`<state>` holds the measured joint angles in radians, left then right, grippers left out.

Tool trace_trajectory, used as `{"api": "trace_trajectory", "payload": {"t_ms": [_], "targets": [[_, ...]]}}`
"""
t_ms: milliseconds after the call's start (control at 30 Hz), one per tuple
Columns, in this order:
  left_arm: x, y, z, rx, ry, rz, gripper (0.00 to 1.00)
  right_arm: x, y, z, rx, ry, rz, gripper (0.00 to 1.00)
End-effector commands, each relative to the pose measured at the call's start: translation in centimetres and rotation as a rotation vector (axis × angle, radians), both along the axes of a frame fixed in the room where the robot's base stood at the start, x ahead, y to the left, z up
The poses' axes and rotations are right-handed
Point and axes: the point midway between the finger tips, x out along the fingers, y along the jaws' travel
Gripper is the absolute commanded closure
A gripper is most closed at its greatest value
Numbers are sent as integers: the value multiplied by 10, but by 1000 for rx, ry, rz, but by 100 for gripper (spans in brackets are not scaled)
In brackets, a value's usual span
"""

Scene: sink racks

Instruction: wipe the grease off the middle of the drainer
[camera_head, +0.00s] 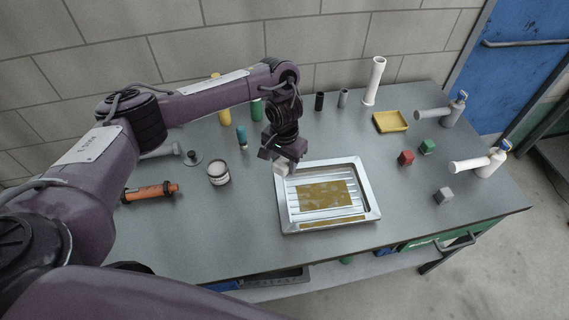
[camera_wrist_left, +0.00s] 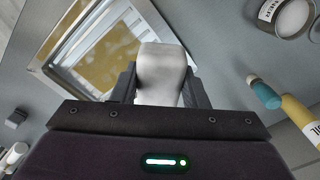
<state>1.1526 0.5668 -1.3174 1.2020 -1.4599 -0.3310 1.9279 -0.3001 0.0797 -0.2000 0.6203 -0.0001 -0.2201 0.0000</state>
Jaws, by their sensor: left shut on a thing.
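The drainer (camera_head: 375,212) is a silver rectangular tray with ribs, lying on the grey table. A yellow-brown grease patch (camera_head: 325,194) covers its middle, and a second strip of the same colour lies along its near edge. In the left wrist view the drainer (camera_wrist_left: 62,82) and grease (camera_wrist_left: 108,50) show at the upper left. My left gripper (camera_head: 283,162) is over the drainer's far left corner, shut on a whitish block-like thing (camera_wrist_left: 161,72). I cannot tell whether that thing touches the drainer. My right gripper is not in view.
A white can (camera_head: 219,173) and an orange tool (camera_head: 150,192) lie left of the drainer. Right of it are a red cube (camera_head: 406,157), a green cube (camera_head: 427,147), a grey cube (camera_head: 443,196) and a yellow tray (camera_head: 391,122). A white tube (camera_head: 374,80) stands behind.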

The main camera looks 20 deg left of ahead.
Motion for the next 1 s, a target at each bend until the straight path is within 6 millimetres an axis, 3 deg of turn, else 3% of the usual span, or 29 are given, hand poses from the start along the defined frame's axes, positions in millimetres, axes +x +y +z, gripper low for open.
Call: {"api": "trace_trajectory", "payload": {"t_ms": [233,600,1000], "targets": [[0,0,2,1,-1,-1,88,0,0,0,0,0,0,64],[1,0,29,2,-2,-2,88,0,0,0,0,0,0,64],[-2,-2,27,1,1,-9,88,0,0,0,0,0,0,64]]}}
